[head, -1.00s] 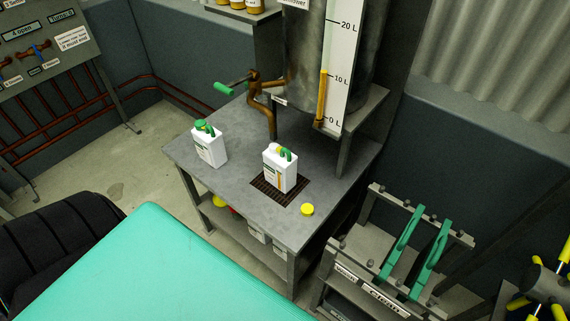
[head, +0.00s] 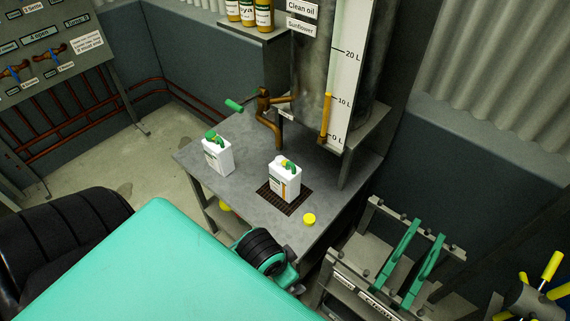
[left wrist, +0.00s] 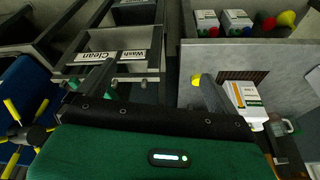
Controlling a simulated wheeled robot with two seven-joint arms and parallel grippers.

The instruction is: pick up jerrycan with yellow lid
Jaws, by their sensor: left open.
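A white jerrycan (head: 285,182) with a green handle stands upright on the dark grate of the metal table; some yellow shows at its top. A loose yellow lid (head: 309,219) lies on the table to its right. A second white jerrycan with a green lid (head: 217,155) stands further left. In the left wrist view the first jerrycan (left wrist: 245,103) is at the right, just beyond the right finger, and the yellow lid (left wrist: 195,80) is beside that finger. My left gripper (left wrist: 143,88) is open, with nothing between its fingers. My right gripper is not in view.
A tall oil tank (head: 310,60) with a level gauge stands behind the table, its brown tap pipe (head: 267,125) reaching over the tabletop. A metal rack with green handles (head: 430,255) stands at the right. The table's left-front area is clear.

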